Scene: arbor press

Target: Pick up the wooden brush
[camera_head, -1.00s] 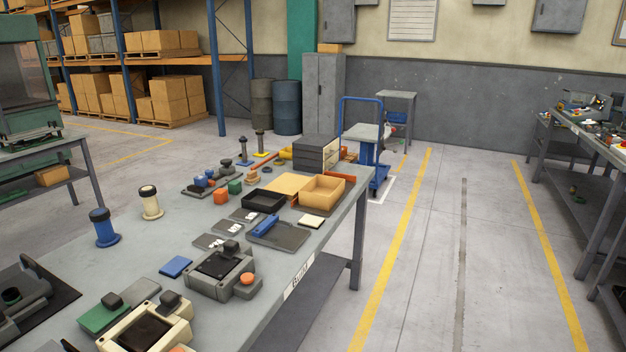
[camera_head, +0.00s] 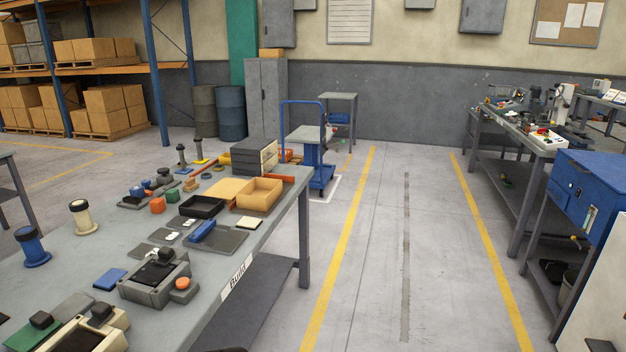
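I cannot make out a wooden brush anywhere in this view. Small items on the right workbench (camera_head: 505,120) are too small to tell apart. The left workbench (camera_head: 150,235) carries many parts, and none of them is clearly a brush. Neither of my grippers shows in the picture.
A wide floor aisle (camera_head: 370,240) with yellow lines runs between the benches. A blue cabinet (camera_head: 590,195) stands at the near right. A blue trolley (camera_head: 318,160) stands beyond the left bench. A tan tray (camera_head: 260,193) and a black tray (camera_head: 201,206) sit on the left bench.

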